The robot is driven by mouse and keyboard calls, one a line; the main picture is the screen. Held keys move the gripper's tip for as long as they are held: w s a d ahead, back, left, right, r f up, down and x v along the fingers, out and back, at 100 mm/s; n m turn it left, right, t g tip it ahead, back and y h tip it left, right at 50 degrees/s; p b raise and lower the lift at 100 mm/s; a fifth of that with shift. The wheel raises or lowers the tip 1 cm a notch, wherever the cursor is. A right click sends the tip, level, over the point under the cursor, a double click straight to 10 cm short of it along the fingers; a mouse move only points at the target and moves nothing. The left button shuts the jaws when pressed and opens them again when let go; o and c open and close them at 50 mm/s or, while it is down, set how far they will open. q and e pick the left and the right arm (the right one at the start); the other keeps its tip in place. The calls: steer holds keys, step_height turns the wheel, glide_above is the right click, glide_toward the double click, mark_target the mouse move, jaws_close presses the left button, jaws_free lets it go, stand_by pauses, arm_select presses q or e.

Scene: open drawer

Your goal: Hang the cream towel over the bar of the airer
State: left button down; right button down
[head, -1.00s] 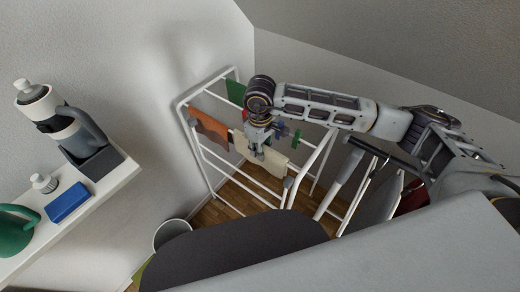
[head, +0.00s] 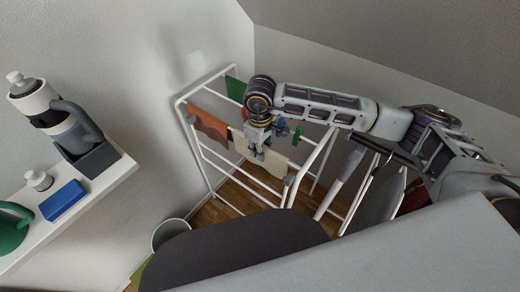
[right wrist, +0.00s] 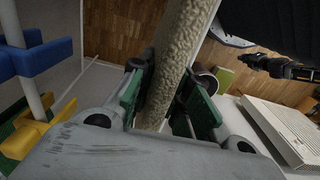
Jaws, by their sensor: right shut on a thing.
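The cream towel (head: 275,164) is at the white airer (head: 206,165), in line with the bar that carries the rust-brown cloth. Its lower part hangs down, and my gripper covers its upper middle. My right gripper (head: 257,153) is shut on it from above. In the right wrist view the towel (right wrist: 178,55) runs as a long textured strip between the green-padded fingers of the gripper (right wrist: 160,103). Whether the bar is inside the fold cannot be told. A dark mechanical part (right wrist: 285,69) at upper right may be my left gripper; its jaws are unclear.
The rust-brown cloth (head: 210,127) and a green cloth (head: 235,90) hang on the airer. Blue (right wrist: 35,60) and yellow (right wrist: 35,135) clips sit on a post close by the right gripper. A bin (head: 170,231) stands on the floor; a shelf (head: 112,182) is at left.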

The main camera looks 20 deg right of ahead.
stand_by(0.5)
steer(key=c, duration=1.3)
jaws_free()
steer(key=shift+r, duration=5.95)
steer(key=shift+r, duration=0.15)
